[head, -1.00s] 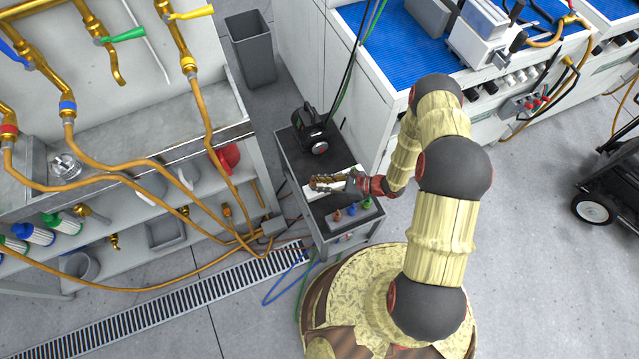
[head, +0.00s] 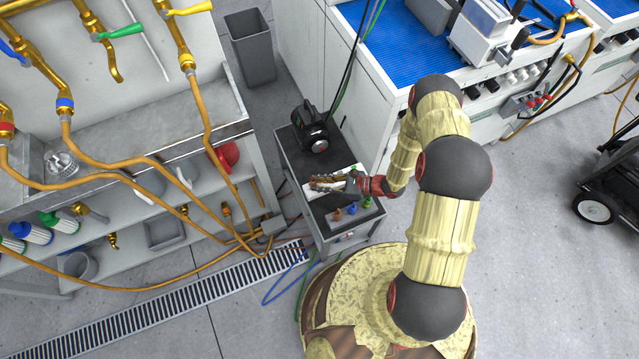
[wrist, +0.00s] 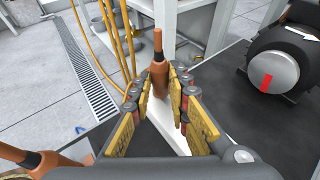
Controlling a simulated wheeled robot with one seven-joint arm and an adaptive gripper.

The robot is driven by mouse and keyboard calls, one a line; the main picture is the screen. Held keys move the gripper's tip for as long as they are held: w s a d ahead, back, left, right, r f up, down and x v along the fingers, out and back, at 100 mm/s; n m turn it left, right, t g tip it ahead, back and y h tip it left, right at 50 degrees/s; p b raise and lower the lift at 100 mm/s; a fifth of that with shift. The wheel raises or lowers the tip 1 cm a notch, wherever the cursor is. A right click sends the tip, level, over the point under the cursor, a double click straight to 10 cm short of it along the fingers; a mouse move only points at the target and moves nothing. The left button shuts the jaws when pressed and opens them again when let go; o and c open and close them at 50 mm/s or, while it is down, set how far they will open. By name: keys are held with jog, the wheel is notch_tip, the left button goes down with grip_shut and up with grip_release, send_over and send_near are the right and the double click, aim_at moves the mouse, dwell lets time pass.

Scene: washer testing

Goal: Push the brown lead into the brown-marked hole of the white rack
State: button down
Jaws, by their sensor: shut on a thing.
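My gripper (wrist: 160,88) is shut on the brown lead (wrist: 158,72), a tapered orange-brown piece with a thin tip pointing up in the wrist view. In the head view my gripper (head: 328,183) is over the top of a small dark cart, and the held lead is too small to make out. A flat white piece (wrist: 166,132) lies below the fingers; I cannot tell whether it is the white rack. No brown-marked hole can be made out.
A similar brown piece (wrist: 38,158) is close at the lower left of the wrist view. Brown, blue and green pieces (head: 351,209) stand near the cart's front edge. A black device (head: 312,130) with a round silver face stands at the cart's back.

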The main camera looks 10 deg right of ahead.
jog(key=shift+f, duration=0.25)
dwell(0.4)
jog(key=c, duration=1.6)
grip_release()
notch_tip(320, 180, up, 7)
jog(key=p, duration=0.4)
